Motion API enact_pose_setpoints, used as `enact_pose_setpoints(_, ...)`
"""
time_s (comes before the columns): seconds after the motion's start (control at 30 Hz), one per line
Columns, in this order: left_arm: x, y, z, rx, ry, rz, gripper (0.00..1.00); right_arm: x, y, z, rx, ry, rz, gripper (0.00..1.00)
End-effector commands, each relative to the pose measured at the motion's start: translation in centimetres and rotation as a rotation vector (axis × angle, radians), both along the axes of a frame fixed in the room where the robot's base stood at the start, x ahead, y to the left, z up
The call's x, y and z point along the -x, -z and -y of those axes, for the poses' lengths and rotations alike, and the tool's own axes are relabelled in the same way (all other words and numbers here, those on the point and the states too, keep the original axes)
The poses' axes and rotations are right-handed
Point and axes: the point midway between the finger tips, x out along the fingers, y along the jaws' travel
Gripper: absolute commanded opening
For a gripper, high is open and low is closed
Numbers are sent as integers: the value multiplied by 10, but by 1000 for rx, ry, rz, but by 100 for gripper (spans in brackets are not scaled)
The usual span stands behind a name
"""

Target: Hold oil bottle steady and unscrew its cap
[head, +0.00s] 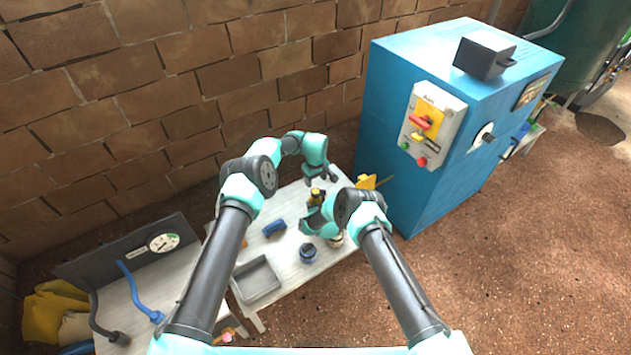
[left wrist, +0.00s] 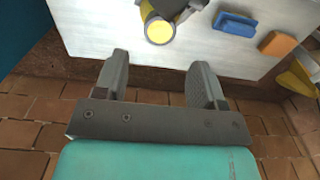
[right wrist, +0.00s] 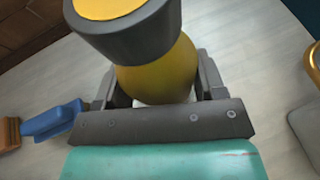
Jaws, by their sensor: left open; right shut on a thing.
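The oil bottle (right wrist: 160,75) is amber-yellow with a wide dark cap (right wrist: 125,35) that has a yellow top. It stands on the light table, and its top also shows in the head view (head: 316,192). My right gripper (right wrist: 158,72) is shut around the bottle's body below the cap, one finger on each side. My left gripper (head: 326,178) is open and empty, above and behind the bottle. In the left wrist view the cap's yellow top (left wrist: 159,31) lies just beyond the open fingertips (left wrist: 160,60), apart from them. My right wrist hides the lower bottle in the head view.
A blue block (head: 274,228) lies left of the bottle; an orange block (left wrist: 277,43) shows near it. A dark blue jar (head: 308,252) and a grey tray (head: 259,282) are nearer the front. A yellow item (head: 367,182) and a blue cabinet (head: 400,200) stand right.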

Motion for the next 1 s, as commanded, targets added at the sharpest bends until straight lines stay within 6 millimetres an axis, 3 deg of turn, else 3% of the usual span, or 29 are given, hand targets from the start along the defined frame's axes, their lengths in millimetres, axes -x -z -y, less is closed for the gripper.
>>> enact_pose_setpoints(0.37, 0, 8, 0, 0, -3, 0, 64, 0, 0, 0, 0, 0, 0, 0)
enact_pose_setpoints(0.77, 1, 58, 0, 0, -3, 0, 64, 0, 0, 0, 0, 0, 0, 0)
enact_pose_setpoints(1.0, 0, 76, 0, 0, -3, 0, 64, 0, 0, 0, 0, 0, 0, 0)
